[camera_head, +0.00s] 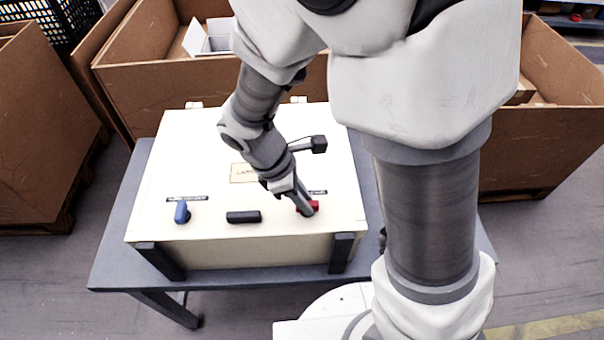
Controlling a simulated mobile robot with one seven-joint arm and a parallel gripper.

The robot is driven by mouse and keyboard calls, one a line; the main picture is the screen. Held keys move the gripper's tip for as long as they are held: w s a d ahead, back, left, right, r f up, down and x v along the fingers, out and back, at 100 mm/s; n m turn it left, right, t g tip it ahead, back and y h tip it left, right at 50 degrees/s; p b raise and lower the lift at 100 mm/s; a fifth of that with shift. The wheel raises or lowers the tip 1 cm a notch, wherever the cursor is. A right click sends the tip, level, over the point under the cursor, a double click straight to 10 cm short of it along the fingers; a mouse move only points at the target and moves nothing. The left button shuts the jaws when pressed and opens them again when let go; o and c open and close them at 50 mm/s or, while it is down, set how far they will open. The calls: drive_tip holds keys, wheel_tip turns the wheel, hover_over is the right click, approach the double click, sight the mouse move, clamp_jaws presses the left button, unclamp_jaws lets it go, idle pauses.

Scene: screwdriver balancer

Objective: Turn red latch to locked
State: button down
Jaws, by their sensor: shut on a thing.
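The red latch (314,206) sits near the front right of the cream box lid (215,150). My gripper (305,208) reaches down from above and is shut on the red latch, hiding part of it. The latch's exact angle is hard to tell because the fingers cover it. A blue latch (182,212) stands at the front left of the lid, pointing roughly toward the front edge. A black handle (243,217) lies between the two latches. Small dark labels lie behind the latches; the one by the red latch (318,192) is partly hidden.
The box rests on a grey table (115,245) with black brackets (342,252) at its front corners. Large cardboard boxes (130,80) stand behind and to both sides. My arm covers the right of the view. The lid's left half is mostly clear.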

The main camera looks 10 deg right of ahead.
drive_tip(key=shift+m, duration=0.3)
drive_tip(key=m, duration=0.2)
drive_tip(key=m+g+p, duration=0.1)
drive_tip(key=shift+w+m+g, duration=0.15)
drive_tip(key=shift+m+g, duration=0.15)
drive_tip(key=shift+m, duration=0.1)
drive_tip(key=m, duration=0.2)
drive_tip(key=m+g+y+p, duration=0.1)
drive_tip(key=m, duration=0.1)
drive_tip(key=shift+w+d+m+g, duration=0.1)
drive_tip(key=shift+d+m+g, duration=0.05)
drive_tip(key=shift+m+g, duration=0.15)
drive_tip(key=m+y, duration=0.2)
drive_tip(key=m, duration=0.2)
drive_tip(key=shift+g+p, duration=0.35)
drive_tip(key=shift+g, duration=0.05)
drive_tip(key=shift+d+m+y, duration=0.15)
drive_tip(key=shift+m+y, duration=0.65)
drive_tip(key=shift+m, duration=1.6)
drive_tip(key=c, duration=0.8)
unclamp_jaws()
drive_tip(key=shift+o, duration=0.2)
drive_tip(key=shift+w+r, duration=0.1)
